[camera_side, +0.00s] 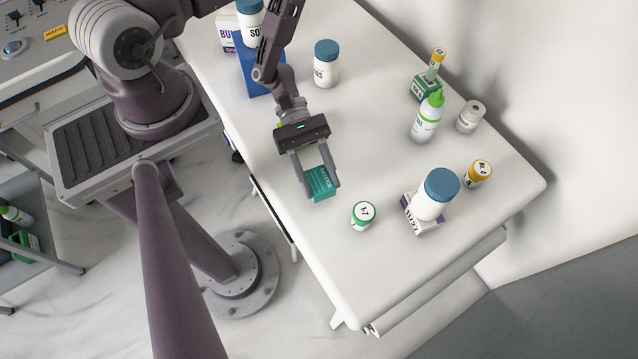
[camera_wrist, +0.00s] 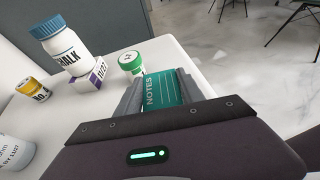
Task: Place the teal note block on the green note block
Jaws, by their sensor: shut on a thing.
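The teal note block (camera_side: 321,184) is between the fingers of my gripper (camera_side: 322,190), near the table's front edge. My gripper is shut on it. In the wrist view the teal note block (camera_wrist: 162,92) shows its "NOTES" lettering between the fingers. I cannot tell whether it touches the table. A green block (camera_side: 426,88) stands at the far side of the table in the side view, with a small yellow-capped bottle (camera_side: 437,60) on or just behind it. Its label is too small to read. It is not seen in the wrist view.
A green-capped jar (camera_side: 363,215) stands close to the teal block. A blue-capped chalk bottle (camera_side: 434,195) sits on a white-and-purple box (camera_side: 420,217). A green-tipped dropper bottle (camera_side: 426,118) stands before the green block; a white jar (camera_side: 470,117) is beside it. The table middle is clear.

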